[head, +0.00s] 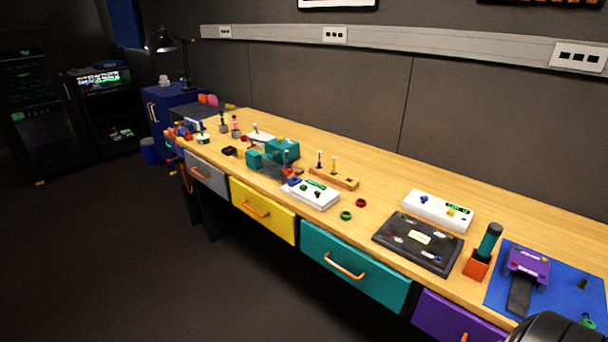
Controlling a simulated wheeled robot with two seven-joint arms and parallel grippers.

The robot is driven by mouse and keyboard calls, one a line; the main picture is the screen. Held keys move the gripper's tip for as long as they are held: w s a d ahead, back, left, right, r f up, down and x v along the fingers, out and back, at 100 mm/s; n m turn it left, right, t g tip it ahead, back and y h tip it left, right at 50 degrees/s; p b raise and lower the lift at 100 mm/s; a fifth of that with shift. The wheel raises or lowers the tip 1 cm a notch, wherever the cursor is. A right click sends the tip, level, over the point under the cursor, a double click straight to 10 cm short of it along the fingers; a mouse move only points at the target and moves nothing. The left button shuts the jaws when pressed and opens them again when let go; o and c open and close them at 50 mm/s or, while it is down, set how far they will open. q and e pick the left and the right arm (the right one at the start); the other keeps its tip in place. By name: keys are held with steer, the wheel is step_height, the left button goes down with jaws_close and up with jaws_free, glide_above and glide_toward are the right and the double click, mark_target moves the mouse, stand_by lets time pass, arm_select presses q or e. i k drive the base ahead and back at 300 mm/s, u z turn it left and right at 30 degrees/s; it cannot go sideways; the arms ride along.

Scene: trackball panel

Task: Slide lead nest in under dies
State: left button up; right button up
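A teal device (283,149) stands on the wooden bench left of the middle. A smaller teal block (254,160) is at its front left. A dark, see-through-looking plate lies low in front of the device, with small red and blue parts on it. I cannot tell which of these parts is the lead nest or the dies; they are too small from here. Neither of my grippers shows. A dark rounded shape at the bottom right corner may be part of my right arm.
A white box with knobs (312,194), a wooden peg strip (334,178), green ring (346,215) and red ring (361,203) lie nearby. Rightward are a black panel (418,243), white box (438,209), orange holder (477,266) and blue mat (575,290). Drawers (356,266) line the front.

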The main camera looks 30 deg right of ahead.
mark_target(288, 172)
steer(key=z, duration=1.9)
steer(key=i, duration=0.5)
